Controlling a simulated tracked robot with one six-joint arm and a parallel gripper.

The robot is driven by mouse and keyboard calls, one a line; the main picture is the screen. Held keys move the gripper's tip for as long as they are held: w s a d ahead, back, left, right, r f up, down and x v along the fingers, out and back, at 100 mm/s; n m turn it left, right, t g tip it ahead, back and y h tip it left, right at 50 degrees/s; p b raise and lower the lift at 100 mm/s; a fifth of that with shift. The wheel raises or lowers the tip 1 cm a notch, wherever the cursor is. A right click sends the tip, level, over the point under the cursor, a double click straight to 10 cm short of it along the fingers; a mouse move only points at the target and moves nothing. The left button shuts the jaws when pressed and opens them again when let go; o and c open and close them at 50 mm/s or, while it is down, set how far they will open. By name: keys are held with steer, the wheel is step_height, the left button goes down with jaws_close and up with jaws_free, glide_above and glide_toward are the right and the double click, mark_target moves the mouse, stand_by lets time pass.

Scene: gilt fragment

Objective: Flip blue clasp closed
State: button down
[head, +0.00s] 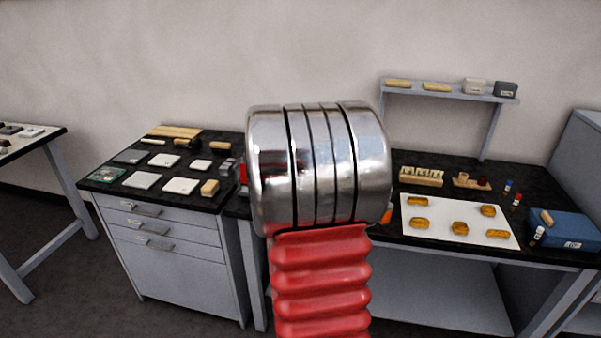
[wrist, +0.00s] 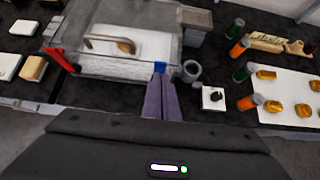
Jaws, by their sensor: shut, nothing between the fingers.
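In the wrist view a clear case (wrist: 108,67) with a white base and a handle (wrist: 108,44) on top stands at upper left of centre. A gold piece (wrist: 125,47) shows through it. The blue clasp (wrist: 160,67) is a small blue patch at the case's near right corner. A red clasp (wrist: 60,59) is at its left side. My gripper (wrist: 160,78) is shut and empty, its purple fingertips right at the blue clasp, partly covering it. I cannot tell whether they touch, or how far the clasp is folded. In the head view my arm hides the case and gripper.
A grey ring-shaped holder (wrist: 191,70) and a white block with a black knob (wrist: 214,97) stand close to the fingers' right. Bottles (wrist: 240,47) and a white sheet with gold pieces (head: 440,228) lie further right. A bench with blocks (head: 215,201) is on the left.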

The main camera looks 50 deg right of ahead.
steer(key=s+a+r, duration=0.2)
steer(key=a+r, duration=0.2)
steer(key=r, duration=0.5)
steer(key=shift+a+r, duration=0.2)
steer(key=shift+r, duration=0.1)
stand_by(0.6)
